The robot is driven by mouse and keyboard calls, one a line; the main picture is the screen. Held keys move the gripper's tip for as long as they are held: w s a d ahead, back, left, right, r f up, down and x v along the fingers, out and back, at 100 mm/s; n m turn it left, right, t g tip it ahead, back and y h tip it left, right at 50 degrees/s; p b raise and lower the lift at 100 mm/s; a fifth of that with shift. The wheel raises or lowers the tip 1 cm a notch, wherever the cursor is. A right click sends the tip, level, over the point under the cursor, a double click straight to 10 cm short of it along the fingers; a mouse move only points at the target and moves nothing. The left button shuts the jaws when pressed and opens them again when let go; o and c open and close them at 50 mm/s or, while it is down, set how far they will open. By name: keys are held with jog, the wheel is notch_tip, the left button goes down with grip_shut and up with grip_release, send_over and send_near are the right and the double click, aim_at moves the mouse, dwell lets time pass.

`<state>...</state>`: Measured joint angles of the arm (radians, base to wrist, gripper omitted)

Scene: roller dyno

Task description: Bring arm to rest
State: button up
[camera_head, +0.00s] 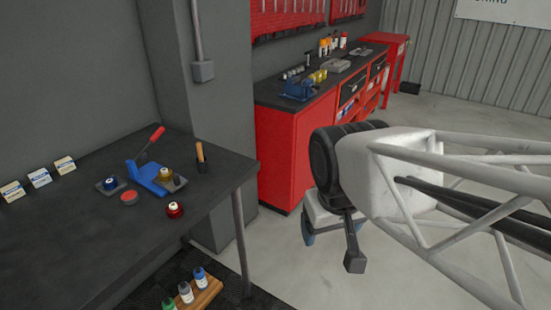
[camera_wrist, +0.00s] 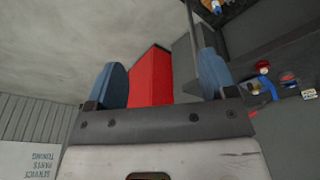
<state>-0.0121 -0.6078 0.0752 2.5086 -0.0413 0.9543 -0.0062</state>
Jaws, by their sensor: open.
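My gripper (camera_wrist: 160,75) is in the wrist view, with two blue fingers standing wide apart and nothing between them. In the head view part of my gripper (camera_head: 308,232) shows beyond the dark round joint of my arm, low in front of the red workbench. It is in the air to the right of the dark table (camera_head: 75,245), apart from it. The head view hides most of the fingers. No object is seen in my gripper.
A blue lever press (camera_head: 148,178) with a red handle, a red-gold pot (camera_head: 175,209) and small cards (camera_head: 39,177) are on the dark table. Several bottles stand on a wooden rack (camera_head: 208,294) below. A red workbench (camera_head: 285,150) stands behind.

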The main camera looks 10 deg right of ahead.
jog(key=shift+s+d+f+m, duration=0.1)
jog(key=shift+s+f+m, duration=0.15)
jog(key=shift+s, duration=0.35)
